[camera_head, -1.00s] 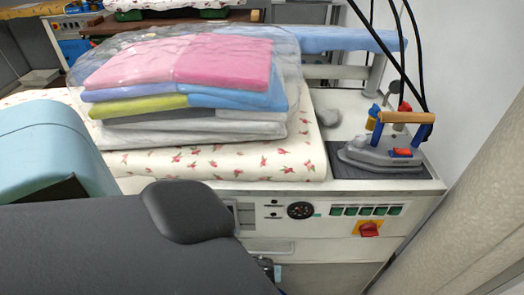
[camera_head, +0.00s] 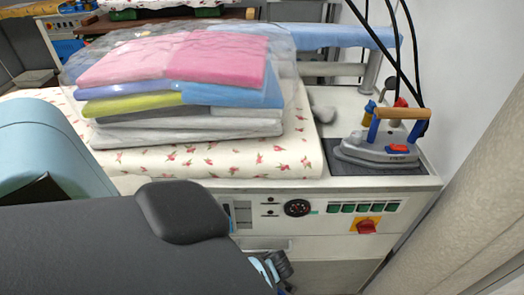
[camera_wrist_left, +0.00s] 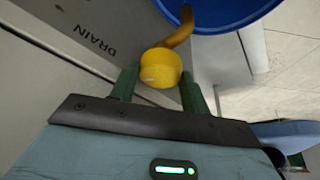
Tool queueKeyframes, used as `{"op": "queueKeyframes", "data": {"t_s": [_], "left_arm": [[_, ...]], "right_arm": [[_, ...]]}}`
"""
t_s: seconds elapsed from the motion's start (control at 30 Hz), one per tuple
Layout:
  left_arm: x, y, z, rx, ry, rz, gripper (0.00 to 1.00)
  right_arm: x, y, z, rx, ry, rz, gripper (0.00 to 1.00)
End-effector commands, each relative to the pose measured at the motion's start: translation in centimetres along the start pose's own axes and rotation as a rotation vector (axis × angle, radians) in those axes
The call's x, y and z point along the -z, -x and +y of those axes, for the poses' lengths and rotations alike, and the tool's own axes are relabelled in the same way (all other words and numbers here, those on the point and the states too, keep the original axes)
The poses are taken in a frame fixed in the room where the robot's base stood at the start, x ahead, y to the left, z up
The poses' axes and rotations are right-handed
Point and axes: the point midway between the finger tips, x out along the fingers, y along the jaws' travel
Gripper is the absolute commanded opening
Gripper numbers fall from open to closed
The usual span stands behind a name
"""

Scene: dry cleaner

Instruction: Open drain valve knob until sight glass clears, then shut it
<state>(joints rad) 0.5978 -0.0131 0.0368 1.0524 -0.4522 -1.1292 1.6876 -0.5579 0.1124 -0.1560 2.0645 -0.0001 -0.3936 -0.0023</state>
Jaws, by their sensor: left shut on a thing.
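In the left wrist view a round yellow knob (camera_wrist_left: 161,68) sits between the two green fingers of my left gripper (camera_wrist_left: 162,88), which is shut on it. A brass-coloured pipe (camera_wrist_left: 181,28) lies just beyond the knob. The word DRAIN is printed on the grey panel (camera_wrist_left: 85,35) to the left. In the head view a small panel window (camera_head: 243,212) with a bluish strip beside it may be the sight glass; its content is too small to read. My dark arm covers the lower left there and hides the knob. My right gripper is not in view.
A blue round container (camera_wrist_left: 225,14) is beyond the pipe. On the ironing table (camera_head: 200,165) lie bagged folded clothes (camera_head: 185,90) and an iron (camera_head: 380,148) with hanging cables. A gauge (camera_head: 297,208) and red switch (camera_head: 367,227) are on its front. A wall stands close at right.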

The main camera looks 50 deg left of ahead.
Motion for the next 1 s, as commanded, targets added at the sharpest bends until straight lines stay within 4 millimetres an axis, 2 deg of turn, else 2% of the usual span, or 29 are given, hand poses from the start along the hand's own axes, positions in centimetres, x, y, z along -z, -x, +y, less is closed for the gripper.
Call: {"op": "queueKeyframes", "data": {"t_s": [0.57, 0.6, 0.73, 0.77, 1.0], "left_arm": [[0.22, -0.1, -0.12, 0.018, 0.033, 0.004, 0.23], [0.22, -0.1, -0.12, 0.018, 0.033, 0.004, 0.48], [0.2, -0.09, -0.07, 0.016, 0.033, 0.004, 0.65], [0.19, -0.08, -0.04, 0.015, 0.033, 0.004, 0.67], [0.21, 0.04, 0.23, 0.008, 0.033, 0.003, 0.67]], "right_arm": [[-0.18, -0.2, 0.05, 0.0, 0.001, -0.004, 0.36], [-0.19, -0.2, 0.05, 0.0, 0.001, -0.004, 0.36], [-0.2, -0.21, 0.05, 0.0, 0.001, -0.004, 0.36], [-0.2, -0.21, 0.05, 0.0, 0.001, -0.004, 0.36], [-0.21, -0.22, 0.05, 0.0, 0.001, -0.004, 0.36]]}}
